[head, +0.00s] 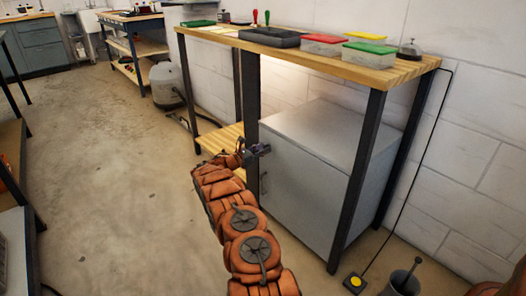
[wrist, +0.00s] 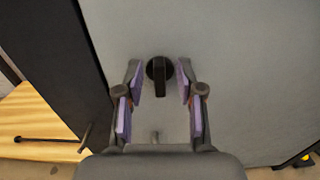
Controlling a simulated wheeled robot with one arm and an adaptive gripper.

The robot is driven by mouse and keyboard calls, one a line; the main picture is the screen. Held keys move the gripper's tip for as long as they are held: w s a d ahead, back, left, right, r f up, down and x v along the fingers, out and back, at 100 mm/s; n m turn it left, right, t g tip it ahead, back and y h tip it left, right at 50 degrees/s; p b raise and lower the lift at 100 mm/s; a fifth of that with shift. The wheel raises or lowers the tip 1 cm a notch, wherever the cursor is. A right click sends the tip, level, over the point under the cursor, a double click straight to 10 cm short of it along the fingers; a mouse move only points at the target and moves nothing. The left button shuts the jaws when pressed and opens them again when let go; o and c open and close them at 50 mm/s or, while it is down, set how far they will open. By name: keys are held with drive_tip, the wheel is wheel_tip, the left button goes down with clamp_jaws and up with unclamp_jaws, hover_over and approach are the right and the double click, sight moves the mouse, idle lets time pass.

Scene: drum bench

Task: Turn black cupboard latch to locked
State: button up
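The black latch (wrist: 159,72) is on the grey cupboard door (wrist: 225,50) in the wrist view. It has a round base and a bar that points straight down in the picture. My gripper (wrist: 159,84) is open, with its purple-padded fingers on either side of the latch and a gap on both sides. Whether the fingertips touch the door I cannot tell. In the head view my gripper (head: 256,150) is at the upper left of the front of the grey cupboard (head: 315,130), and the latch cannot be made out clearly there.
A dark bench leg (head: 250,120) stands close beside my gripper, left of the door. A door handle (head: 265,183) is below the latch. The wooden bench top (head: 400,75) overhangs the cupboard. A yellow button box (head: 355,283) and a bucket (head: 401,283) are on the floor at right.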

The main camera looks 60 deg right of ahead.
drive_tip(key=shift+d, duration=0.25)
clamp_jaws()
drive_tip(key=shift+s, duration=0.1)
